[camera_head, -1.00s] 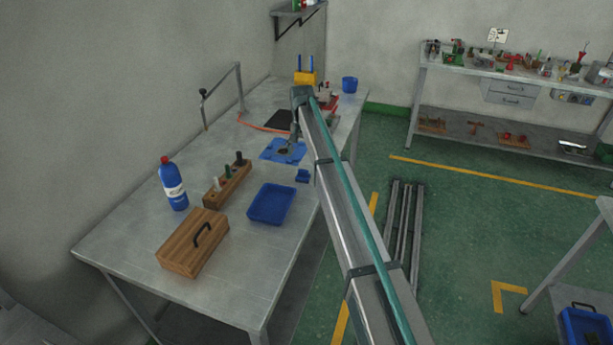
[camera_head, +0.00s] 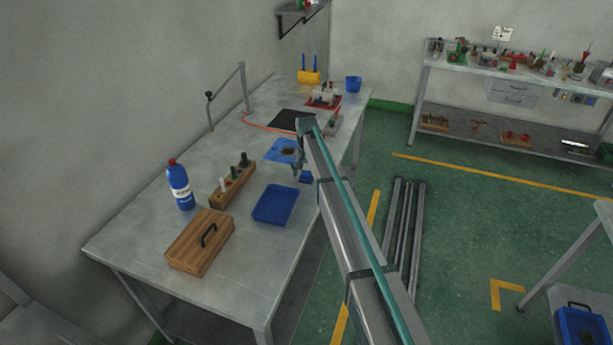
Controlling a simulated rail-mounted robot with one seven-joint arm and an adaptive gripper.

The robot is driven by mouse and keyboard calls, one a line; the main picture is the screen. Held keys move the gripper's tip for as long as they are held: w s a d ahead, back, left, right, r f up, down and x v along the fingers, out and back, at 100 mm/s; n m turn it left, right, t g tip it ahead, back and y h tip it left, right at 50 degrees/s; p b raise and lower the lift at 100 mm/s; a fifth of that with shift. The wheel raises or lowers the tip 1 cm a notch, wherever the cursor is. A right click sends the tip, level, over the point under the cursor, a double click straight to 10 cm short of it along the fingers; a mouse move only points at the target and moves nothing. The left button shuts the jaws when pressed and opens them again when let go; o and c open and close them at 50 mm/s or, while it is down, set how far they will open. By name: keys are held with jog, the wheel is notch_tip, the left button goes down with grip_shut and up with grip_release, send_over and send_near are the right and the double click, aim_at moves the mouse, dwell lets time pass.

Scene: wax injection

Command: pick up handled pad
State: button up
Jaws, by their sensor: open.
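A wooden block with a black handle on top (camera_head: 199,242) lies at the near left of the metal bench and seems to be the handled pad. My gripper (camera_head: 299,172) hangs from the arm beside the right part of a blue mat (camera_head: 277,148), farther along the bench than the wooden block. It is open and small in the view, and nothing shows between its fingers. My gripper is well apart from the wooden block. A dark round piece (camera_head: 288,151) lies on the blue mat, close to the gripper.
A blue tray (camera_head: 275,205), a wooden rack of bottles (camera_head: 232,186) and a blue bottle (camera_head: 180,186) stand near the block. A black plate (camera_head: 291,120), a red tray (camera_head: 322,103) and a blue cup (camera_head: 353,84) are farther back. The near bench end is clear.

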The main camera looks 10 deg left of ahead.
jog(key=c, duration=1.2)
jog(key=shift+c, duration=0.2)
jog(key=shift+r+b, duration=0.45)
jog(key=shift+r, duration=0.4)
jog(key=s+d+r+b, duration=0.3)
jog(key=s+r+b, duration=0.3)
jog(key=s+r, duration=0.5)
jog(key=shift+s+r, duration=0.15)
jog(key=shift+s, duration=1.2)
